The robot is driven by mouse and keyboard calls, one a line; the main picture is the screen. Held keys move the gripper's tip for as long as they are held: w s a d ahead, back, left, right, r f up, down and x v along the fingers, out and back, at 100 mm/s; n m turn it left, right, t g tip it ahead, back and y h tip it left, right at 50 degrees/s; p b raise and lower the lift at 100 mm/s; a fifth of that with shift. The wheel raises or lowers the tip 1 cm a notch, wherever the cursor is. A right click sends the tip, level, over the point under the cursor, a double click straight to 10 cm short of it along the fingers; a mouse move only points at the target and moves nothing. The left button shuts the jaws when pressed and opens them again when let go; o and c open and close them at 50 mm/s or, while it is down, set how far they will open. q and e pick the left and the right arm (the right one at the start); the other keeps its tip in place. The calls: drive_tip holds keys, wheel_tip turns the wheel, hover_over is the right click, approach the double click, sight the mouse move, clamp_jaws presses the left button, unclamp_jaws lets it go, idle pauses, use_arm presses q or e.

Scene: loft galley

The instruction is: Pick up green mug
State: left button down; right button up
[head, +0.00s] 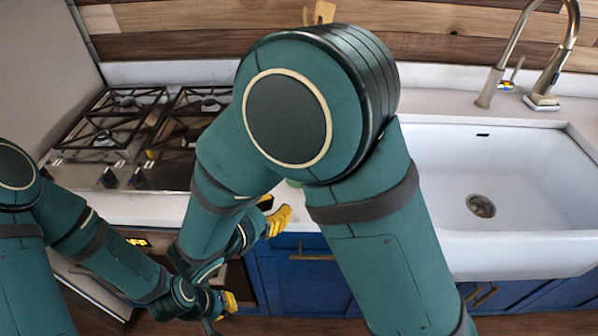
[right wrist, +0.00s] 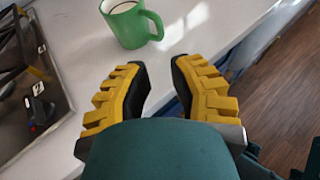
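A green mug (right wrist: 130,24) with a pale inside stands upright on the white counter in the right wrist view. Its handle is on the right side. In the head view my right arm hides nearly all of it; only a sliver of green (head: 293,183) shows. My right gripper (right wrist: 160,80) is open and empty, its yellow-padded fingers apart and pointing toward the mug, with a gap before it. In the head view the right gripper (head: 277,220) is at the counter's front edge. My left gripper (head: 228,302) is low in front of the oven; its opening is unclear.
A gas stove (head: 130,130) with black grates is left of the counter. A white sink (head: 500,180) with a faucet (head: 530,50) is on the right. Blue cabinets (head: 300,270) are below. Bare white counter (right wrist: 80,60) surrounds the mug.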

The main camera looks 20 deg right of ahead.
drive_tip(key=x, duration=0.7)
drive_tip(key=shift+s+d+f+b, duration=0.1)
drive_tip(key=shift+d+f+b, duration=0.1)
drive_tip(key=shift+b, duration=0.2)
drive_tip(key=x, duration=0.2)
drive_tip(key=b+x, duration=0.1)
drive_tip(key=x, duration=0.1)
drive_tip(key=shift+a+f, duration=0.1)
drive_tip(key=shift+f, duration=0.25)
drive_tip(key=shift+w+d+f, duration=0.15)
drive_tip(key=shift+w+d, duration=0.1)
drive_tip(key=shift+d, duration=0.05)
clamp_jaws()
